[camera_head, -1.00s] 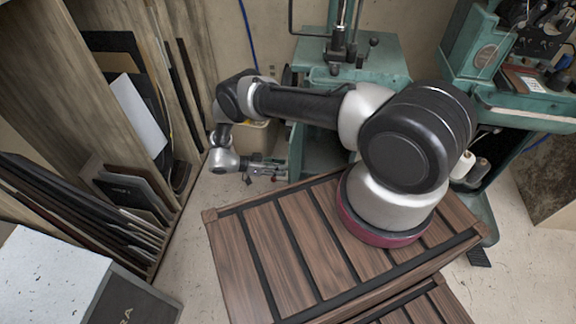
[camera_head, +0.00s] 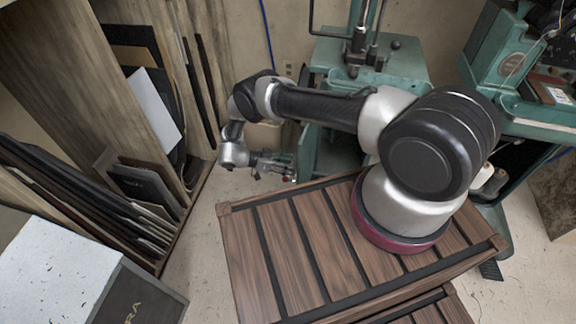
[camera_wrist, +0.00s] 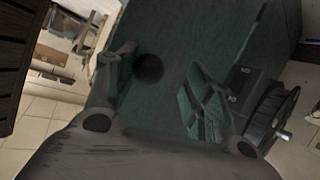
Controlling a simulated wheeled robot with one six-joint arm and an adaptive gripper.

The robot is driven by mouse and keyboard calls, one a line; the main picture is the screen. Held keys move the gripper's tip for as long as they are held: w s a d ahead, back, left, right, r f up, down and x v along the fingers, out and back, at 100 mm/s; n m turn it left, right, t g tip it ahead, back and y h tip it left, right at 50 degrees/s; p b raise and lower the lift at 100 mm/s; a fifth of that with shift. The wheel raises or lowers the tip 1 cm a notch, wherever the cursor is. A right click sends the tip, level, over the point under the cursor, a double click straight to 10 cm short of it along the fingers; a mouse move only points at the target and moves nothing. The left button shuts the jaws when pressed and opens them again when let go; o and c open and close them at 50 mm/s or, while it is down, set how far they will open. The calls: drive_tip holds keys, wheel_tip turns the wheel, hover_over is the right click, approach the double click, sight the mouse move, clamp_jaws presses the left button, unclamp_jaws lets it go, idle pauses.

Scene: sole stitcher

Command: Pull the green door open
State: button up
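The green door (camera_wrist: 170,35) is a dark green flat panel filling the middle of the wrist view. A dark round spot (camera_wrist: 149,68), a knob or hole, shows on it between my fingers, nearer the left one. My gripper (camera_wrist: 158,78) has its fingers spread apart and holds nothing that I can see. I cannot tell whether a fingertip touches the panel. In the head view my gripper (camera_head: 278,167) is low beside the green machine's cabinet (camera_head: 308,150). The door's face and the fingertip contact are too small to tell there.
The green machine (camera_head: 400,68) stands at the back, with another green machine (camera_head: 500,75) at right. A wooden rack (camera_head: 75,50) with panels is at left, and a white box (camera_head: 60,265) in front. A black handwheel (camera_wrist: 275,115) is right of my gripper. Floor shows between rack and cabinet.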

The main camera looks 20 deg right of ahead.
drive_tip(key=shift+s+a, duration=0.15)
drive_tip(key=shift+a, duration=0.05)
idle(0.3)
drive_tip(key=v, duration=1.1)
drive_tip(key=shift+a+r, duration=0.15)
drive_tip(key=shift+a, duration=0.2)
